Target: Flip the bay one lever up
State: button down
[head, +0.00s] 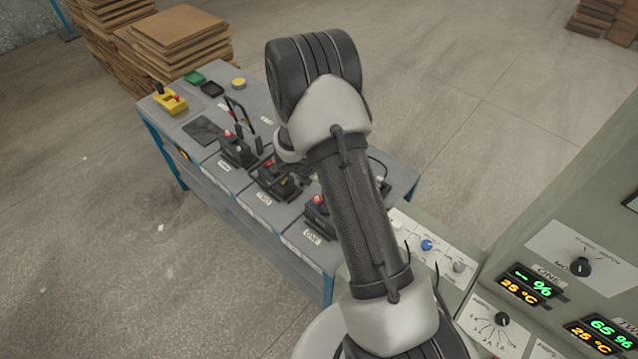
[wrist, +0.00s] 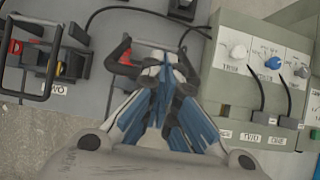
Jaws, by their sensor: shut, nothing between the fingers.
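The bay one unit (head: 316,212), black with a red part, sits on the grey bench by the label ONE. Part of it, a black curved handle with red beside it (wrist: 124,58), shows at the left of my fingers in the wrist view. My gripper (wrist: 167,66) is shut and empty, its blue-and-grey fingers together over the unit. They cover much of it, so I cannot tell whether they touch the lever or how it is set. In the head view my arm hides most of the gripper.
A knob panel (wrist: 262,62) with black cables borders the right in the wrist view. Stacked boards (head: 180,40) stand behind the bench.

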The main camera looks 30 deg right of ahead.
jog(key=shift+w+d+r, duration=0.15)
jog(key=shift+d+r, duration=0.05)
jog(key=shift+d, duration=0.35)
jog(key=shift+w+d+r, duration=0.1)
jog(key=shift+d+r, duration=0.1)
jog(key=shift+d, duration=0.45)
jog(key=shift+s+f, duration=0.1)
dwell(1.2)
